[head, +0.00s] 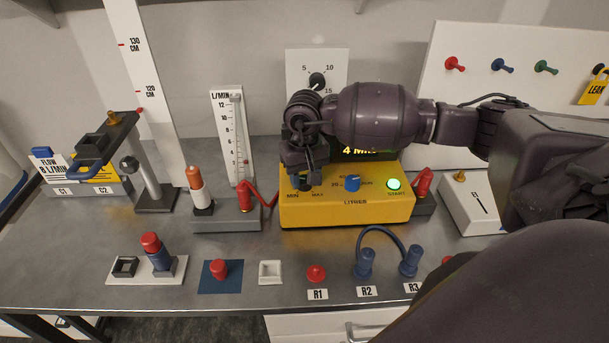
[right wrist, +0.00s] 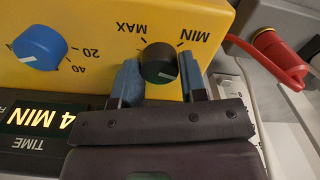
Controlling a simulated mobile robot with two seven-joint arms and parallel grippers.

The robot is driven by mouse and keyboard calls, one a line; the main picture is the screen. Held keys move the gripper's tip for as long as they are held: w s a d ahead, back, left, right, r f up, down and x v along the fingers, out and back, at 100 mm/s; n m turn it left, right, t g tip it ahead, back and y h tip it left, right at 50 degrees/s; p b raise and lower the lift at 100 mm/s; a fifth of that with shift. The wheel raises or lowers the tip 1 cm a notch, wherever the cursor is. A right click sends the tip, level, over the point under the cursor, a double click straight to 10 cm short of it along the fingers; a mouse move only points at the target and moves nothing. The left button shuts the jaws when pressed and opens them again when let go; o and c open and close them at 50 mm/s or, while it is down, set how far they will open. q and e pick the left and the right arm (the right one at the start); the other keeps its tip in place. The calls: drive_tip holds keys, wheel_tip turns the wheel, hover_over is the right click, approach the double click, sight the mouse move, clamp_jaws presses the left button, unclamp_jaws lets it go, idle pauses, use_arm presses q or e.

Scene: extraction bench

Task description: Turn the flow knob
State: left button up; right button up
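The flow knob (right wrist: 160,62) is a dark round knob with a pale pointer line, on the yellow box (head: 345,212) between MIN and MAX. My right gripper (right wrist: 161,80) has its two blue-grey fingers on either side of the knob, seemingly in contact with it. In the head view the right gripper (head: 304,178) reaches down at the box's left end and largely hides the knob. The flow meter (head: 231,135), with an L/MIN scale, stands behind left with a red mark low in its tube. A card (head: 50,167) reads FLOW 8 L/MIN. My left gripper is not seen.
A blue LITRES knob (head: 352,183) and a lit green START button (head: 394,184) share the box with the right gripper. A red hose (head: 262,192) runs to its left. Sockets and coloured plugs line the bench front. My right arm covers the right side.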

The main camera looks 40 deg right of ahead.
drive_tip(key=c, duration=0.4)
drive_tip(key=shift+f+m+b, duration=0.1)
drive_tip(key=shift+m+b, duration=1)
drive_tip(key=shift+m, duration=0.3)
drive_tip(key=shift+m+b, duration=0.6)
drive_tip(key=shift+m, duration=1)
drive_tip(key=o, duration=0.9)
